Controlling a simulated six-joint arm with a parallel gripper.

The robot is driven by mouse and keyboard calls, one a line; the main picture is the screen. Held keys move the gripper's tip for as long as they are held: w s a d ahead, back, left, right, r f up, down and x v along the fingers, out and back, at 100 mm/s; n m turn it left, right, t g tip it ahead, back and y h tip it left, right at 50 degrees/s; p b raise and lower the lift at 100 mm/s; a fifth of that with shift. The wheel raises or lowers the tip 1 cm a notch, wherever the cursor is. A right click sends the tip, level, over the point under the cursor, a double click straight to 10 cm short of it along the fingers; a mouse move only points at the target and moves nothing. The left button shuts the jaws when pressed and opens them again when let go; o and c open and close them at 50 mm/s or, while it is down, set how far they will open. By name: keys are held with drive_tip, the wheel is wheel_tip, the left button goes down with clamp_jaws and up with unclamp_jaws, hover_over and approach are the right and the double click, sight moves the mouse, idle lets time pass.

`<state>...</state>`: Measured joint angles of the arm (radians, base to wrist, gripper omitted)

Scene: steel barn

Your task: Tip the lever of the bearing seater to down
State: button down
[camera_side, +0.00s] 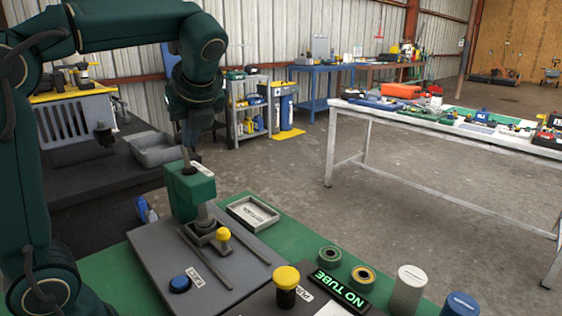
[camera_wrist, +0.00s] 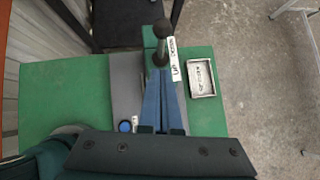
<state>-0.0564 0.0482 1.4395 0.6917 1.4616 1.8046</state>
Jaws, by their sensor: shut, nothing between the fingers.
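The bearing seater (camera_side: 190,192) is a green press head on a grey column, fixed to a grey plate. Its lever (camera_wrist: 161,42) shows in the wrist view as a short dark rod with a round black knob at the far end. A white label (camera_wrist: 176,70) beside it carries the word "UP" at its near end. My gripper (camera_wrist: 160,72) is shut and empty, its blue fingers close together and pointing at the near end of the lever. In the side view my gripper (camera_side: 188,142) is just above the green head. Whether the fingertips touch the lever, I cannot tell.
A pale tray (camera_side: 252,213) lies right of the seater. A blue button (camera_side: 180,284), a yellow knob (camera_side: 222,235) and a yellow-topped post (camera_side: 287,280) stand in front. A lit "NO TUBE" sign (camera_side: 342,290) and several round parts are at the front right.

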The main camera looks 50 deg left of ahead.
sight(181, 137)
drive_tip(key=a, duration=0.2)
drive_tip(key=a+f, duration=0.1)
drive_tip(key=shift+w+a+f, duration=0.1)
drive_tip(key=shift+w+a, duration=0.15)
drive_tip(key=shift+w, duration=0.05)
drive_tip(key=shift+w+a, duration=0.15)
drive_tip(key=shift+a, duration=0.5)
drive_tip(key=shift+a, duration=1)
